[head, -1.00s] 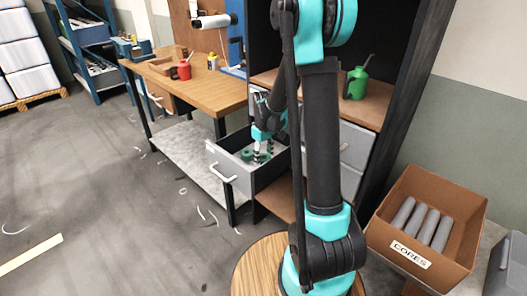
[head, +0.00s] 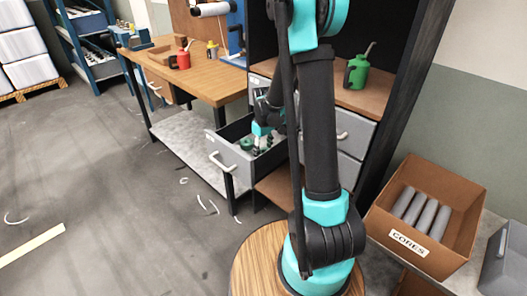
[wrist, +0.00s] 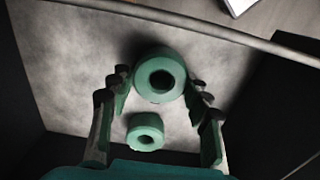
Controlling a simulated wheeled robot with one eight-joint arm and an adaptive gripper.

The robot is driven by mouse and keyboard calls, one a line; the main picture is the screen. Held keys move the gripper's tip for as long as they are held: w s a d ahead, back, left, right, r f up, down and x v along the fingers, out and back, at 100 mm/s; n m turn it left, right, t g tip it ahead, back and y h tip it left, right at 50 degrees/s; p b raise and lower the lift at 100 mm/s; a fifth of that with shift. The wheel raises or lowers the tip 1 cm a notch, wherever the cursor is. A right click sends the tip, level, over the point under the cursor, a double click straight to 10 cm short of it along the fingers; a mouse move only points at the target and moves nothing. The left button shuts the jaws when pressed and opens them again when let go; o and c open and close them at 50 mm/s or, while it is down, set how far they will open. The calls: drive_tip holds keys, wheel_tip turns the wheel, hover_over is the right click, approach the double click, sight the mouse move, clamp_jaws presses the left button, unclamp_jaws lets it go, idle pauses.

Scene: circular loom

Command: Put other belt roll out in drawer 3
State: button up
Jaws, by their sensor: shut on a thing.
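A grey drawer (head: 228,157) stands pulled out below the shelf unit, beside the wooden bench. My gripper (head: 262,150) reaches down into it. In the wrist view, my gripper (wrist: 159,82) has its fingers on both sides of a larger-looking green belt roll (wrist: 174,60) and is shut on it. A second green roll (wrist: 145,142), smaller in the picture, lies nearer the palm, between the fingers but apart from them, over the drawer floor (wrist: 75,70). A green roll (head: 246,144) also shows in the head view; I cannot tell which one it is.
Drawer walls stand close around my gripper. A green oil can (head: 357,72) stands on the shelf. A box marked CORES (head: 450,262) with grey tubes is at right. The floor at left is mostly clear.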

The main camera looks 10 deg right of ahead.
sight(263, 151)
drive_tip(key=shift+f, duration=0.2)
drive_tip(key=o, duration=1.2)
drive_tip(key=shift+o, duration=0.2)
drive_tip(key=shift+r, duration=0.1)
drive_tip(key=shift+r, duration=3.6)
